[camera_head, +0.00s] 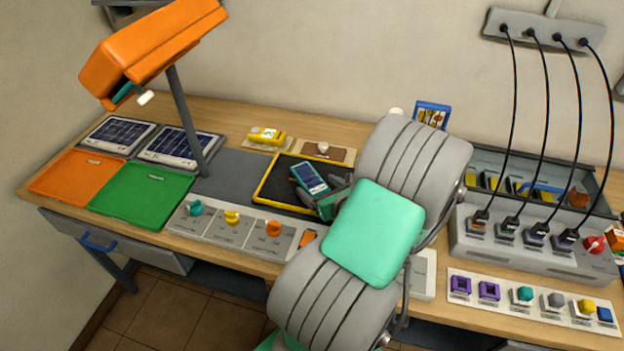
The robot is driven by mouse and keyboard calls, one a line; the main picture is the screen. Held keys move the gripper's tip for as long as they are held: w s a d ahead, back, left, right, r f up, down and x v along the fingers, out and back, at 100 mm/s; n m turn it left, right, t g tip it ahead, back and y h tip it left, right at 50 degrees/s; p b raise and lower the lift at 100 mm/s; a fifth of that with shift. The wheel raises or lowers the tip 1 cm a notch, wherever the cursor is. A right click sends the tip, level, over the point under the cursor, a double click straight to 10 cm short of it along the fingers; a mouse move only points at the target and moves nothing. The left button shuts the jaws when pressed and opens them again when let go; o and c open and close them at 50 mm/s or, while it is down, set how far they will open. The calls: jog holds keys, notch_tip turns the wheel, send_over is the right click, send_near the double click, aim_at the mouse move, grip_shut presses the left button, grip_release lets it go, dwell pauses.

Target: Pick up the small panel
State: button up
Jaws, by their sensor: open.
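A small dark panel with a teal frame (310,177) lies tilted in the picture on a black mat with a yellow rim (262,188), near the middle of the bench. My gripper (322,193) is open and close to the panel's lower right end, over the mat. My large grey and green arm comes in from the lower right and hides the mat's right side. I cannot tell whether the fingers touch the panel. Two larger blue solar panels, a left one (118,133) and a right one (180,147), lie at the back left.
An orange lamp (150,50) on a post stands behind the orange tray (75,177) and green tray (142,193). A yellow meter (268,136) lies behind the mat. Knob plates (232,226) line the front. A grey charger box (530,245) with black cables stands right.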

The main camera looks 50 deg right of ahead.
aim_at(311, 179)
jog(key=p+x, duration=0.1)
jog(key=x, duration=0.4)
jog(key=shift+w+d, duration=0.15)
jog(key=shift+d, duration=0.15)
jog(key=shift+c, duration=0.4)
jog(key=c, duration=1.7)
